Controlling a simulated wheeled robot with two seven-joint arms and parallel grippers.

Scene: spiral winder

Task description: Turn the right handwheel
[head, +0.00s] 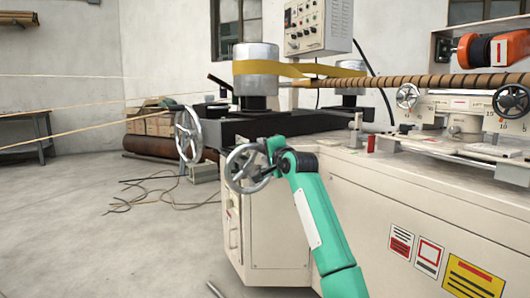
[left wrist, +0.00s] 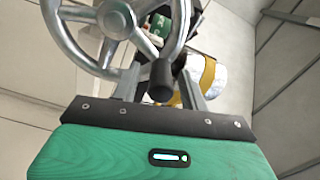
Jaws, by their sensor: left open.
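Two large grey spoked handwheels are on the near left end of the machine. The right one of this pair (head: 236,182) is on the cabinet's front corner, and the left one (head: 182,150) is farther back. My left gripper (head: 266,160) is at the right side of the right handwheel, partly covering its rim. In the left wrist view, a handwheel's rim and spokes (left wrist: 58,30) fill the upper left. Its dark handle knob (left wrist: 162,78) shows between the open fingers of my left gripper (left wrist: 160,92); I cannot tell if they touch it. My right gripper is out of view.
The cream machine cabinet (head: 278,225) stands right beside my left arm. Smaller handwheels (head: 407,96) are on the carriage at right.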

